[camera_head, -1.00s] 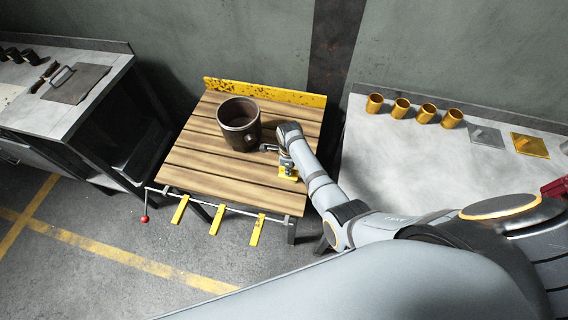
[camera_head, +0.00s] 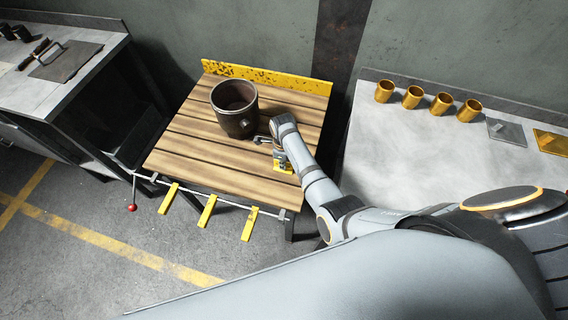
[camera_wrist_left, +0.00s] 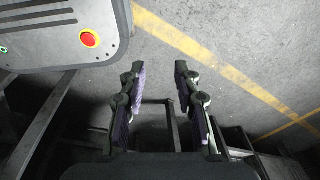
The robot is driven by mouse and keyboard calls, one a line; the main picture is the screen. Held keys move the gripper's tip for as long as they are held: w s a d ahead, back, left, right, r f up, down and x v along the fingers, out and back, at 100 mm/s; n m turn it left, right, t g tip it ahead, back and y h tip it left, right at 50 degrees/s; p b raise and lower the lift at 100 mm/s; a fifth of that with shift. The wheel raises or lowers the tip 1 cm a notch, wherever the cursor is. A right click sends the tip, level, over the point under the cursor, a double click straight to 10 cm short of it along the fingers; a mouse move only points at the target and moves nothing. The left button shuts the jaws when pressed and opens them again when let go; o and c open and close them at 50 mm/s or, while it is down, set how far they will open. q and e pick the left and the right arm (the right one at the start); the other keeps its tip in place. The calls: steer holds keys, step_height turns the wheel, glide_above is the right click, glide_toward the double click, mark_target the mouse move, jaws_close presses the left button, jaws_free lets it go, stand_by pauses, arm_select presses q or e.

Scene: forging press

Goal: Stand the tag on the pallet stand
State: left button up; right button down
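The pallet stand (camera_head: 190,160) is a slatted wooden table with a yellow back board. A small yellow piece with a grey part on top, apparently the tag (camera_head: 284,166), is at its right side, partly hidden by my right gripper (camera_head: 270,142). My right gripper is low over the boards, right beside the tag. One dark finger shows toward the left; the other is hard to make out, so its grip is unclear. Whether the tag rests on the boards is also unclear. My left gripper (camera_wrist_left: 159,70) is open and empty above the floor in the left wrist view.
A dark pot (camera_head: 235,112) stands on the pallet stand just left of my right gripper. The right bench (camera_head: 400,150) holds several brass cups, a grey plate (camera_head: 506,131) and a yellow plate (camera_head: 551,142). Yellow bars (camera_head: 207,211) jut from the stand's front. Its front-left boards are clear.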

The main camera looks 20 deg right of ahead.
steer(key=shift+a+f, duration=0.1)
steer(key=shift+f, duration=0.05)
steer(key=c, duration=2)
jaws_free()
arm_select(q)
steer(key=shift+s+a+f, duration=0.1)
steer(key=shift+s+a, duration=0.35)
steer(key=shift+a, duration=0.2)
arm_select(e)
steer(key=o, duration=0.5)
